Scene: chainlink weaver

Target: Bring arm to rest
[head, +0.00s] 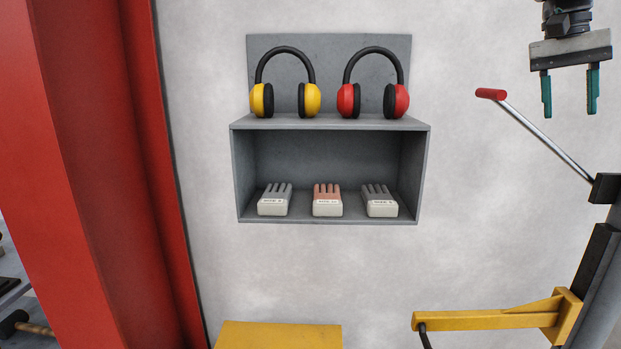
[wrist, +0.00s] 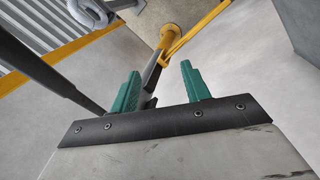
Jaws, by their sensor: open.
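My gripper (head: 569,92) hangs at the upper right of the head view, with its two green fingers pointing down. The fingers are apart and nothing is between them. In the wrist view my gripper (wrist: 158,85) also shows its green fingers spread and empty, above the grey floor. It is to the right of the wall shelf and apart from it.
A red column (head: 75,150) stands at left. A yellow bracket (head: 490,320) juts out at lower right. A yellow surface (head: 278,335) is at the bottom.

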